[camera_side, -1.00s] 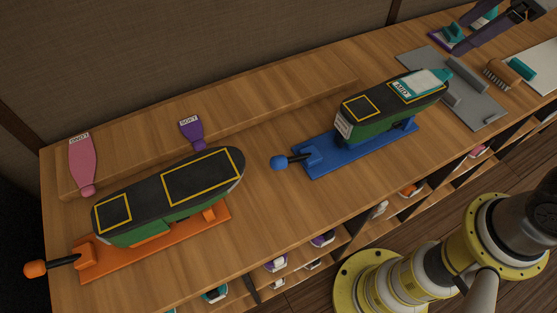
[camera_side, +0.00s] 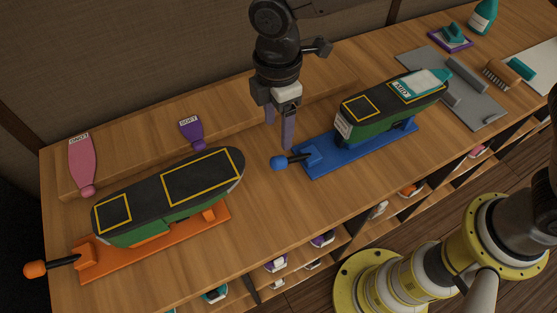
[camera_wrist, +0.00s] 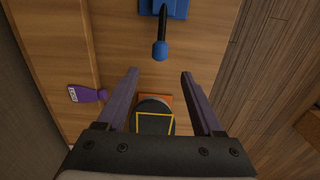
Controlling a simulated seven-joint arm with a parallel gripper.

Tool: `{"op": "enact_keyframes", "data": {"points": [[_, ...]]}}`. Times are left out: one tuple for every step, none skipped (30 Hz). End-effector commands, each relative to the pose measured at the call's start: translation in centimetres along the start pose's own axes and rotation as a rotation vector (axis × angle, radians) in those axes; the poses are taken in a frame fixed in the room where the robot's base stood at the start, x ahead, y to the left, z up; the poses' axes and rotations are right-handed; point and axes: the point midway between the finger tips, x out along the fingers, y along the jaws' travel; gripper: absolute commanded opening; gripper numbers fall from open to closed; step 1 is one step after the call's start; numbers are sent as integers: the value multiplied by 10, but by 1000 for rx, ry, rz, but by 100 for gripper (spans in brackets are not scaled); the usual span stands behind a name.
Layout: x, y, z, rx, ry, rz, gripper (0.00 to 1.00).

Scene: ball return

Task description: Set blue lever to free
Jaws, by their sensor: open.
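The blue lever (camera_side: 281,162) has a round blue knob on a short black shaft and sticks out to the left from the end of the blue base (camera_side: 343,158). A green and black block stands on that base. My gripper (camera_side: 279,137) points down just above and behind the knob in the side view, open and empty. In the wrist view the blue lever (camera_wrist: 160,48) lies ahead of and between the open fingers of my gripper (camera_wrist: 160,75), apart from them. I cannot tell its exact height over the table.
An orange base (camera_side: 160,252) with its own orange lever (camera_side: 37,269) and a green-black block stands at left. A pink tag (camera_side: 82,165) and a purple tag (camera_side: 191,133) lie behind. A grey tray (camera_side: 483,112) is at right. Bare wood surrounds the blue knob.

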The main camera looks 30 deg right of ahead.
Motion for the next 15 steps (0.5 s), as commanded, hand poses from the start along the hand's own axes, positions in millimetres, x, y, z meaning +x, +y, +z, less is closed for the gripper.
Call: {"op": "enact_keyframes", "data": {"points": [[5, 0, 0, 0, -1, -1, 68], [8, 0, 0, 1, -1, -2, 68], [14, -1, 1, 1, -3, -3, 68], [19, -1, 1, 2, -3, -3, 68], [24, -1, 1, 2, -3, -4, 68], [31, -1, 1, 2, -3, -4, 68], [37, -1, 2, 2, -4, -4, 68], [43, -1, 2, 2, -3, -4, 68], [51, -1, 2, 2, -4, -4, 68], [57, -1, 2, 2, -3, -4, 68], [63, -1, 2, 3, -3, -4, 68], [71, -1, 2, 3, -3, -4, 68], [77, -1, 2, 3, -3, -4, 68], [82, -1, 2, 3, -3, -3, 68], [90, 0, 2, 3, -2, -2, 68]]}}
